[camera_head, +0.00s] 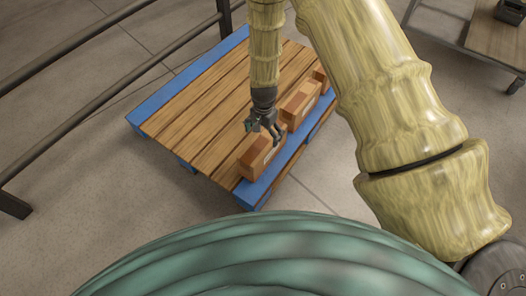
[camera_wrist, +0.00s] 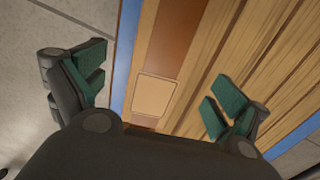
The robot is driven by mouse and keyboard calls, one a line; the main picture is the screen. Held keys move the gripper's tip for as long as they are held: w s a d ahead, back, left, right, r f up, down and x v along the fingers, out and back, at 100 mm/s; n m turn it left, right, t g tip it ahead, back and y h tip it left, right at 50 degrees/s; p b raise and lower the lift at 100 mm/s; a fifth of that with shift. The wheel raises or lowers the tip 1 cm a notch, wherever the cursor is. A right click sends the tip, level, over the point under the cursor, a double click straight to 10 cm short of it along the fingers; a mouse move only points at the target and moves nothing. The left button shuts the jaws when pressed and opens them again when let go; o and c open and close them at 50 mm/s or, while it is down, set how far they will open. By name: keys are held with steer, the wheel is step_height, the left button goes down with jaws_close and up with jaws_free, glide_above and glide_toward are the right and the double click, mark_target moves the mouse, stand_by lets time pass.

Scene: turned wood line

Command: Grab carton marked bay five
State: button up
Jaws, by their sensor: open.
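Several brown cartons stand in a row along the right side of a pallet. The nearest carton (camera_head: 262,160) is under my gripper (camera_head: 264,131), which is open and empty. A middle carton (camera_head: 300,103) and a partly hidden far carton (camera_head: 320,77) stand behind it. In the wrist view, my gripper (camera_wrist: 157,80) has its green-padded fingers spread wide on either side of a brown carton surface with a darker strip (camera_wrist: 174,40) and a blank-looking tan label (camera_wrist: 155,94). I cannot read any bay marking. Contact between the fingers and the carton cannot be told.
The pallet (camera_head: 195,100) has wooden slats and blue edges, with its left part bare. A dark rail (camera_head: 110,80) runs along the left. A wheeled cart (camera_head: 495,40) stands at the upper right. The grey floor around the pallet is clear.

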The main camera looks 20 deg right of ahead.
mark_target(263, 140)
steer(key=shift+w+f+b, duration=0.2)
steer(key=shift+f+b, duration=1.3)
steer(key=shift+f, duration=1.7)
steer(key=c, duration=1.3)
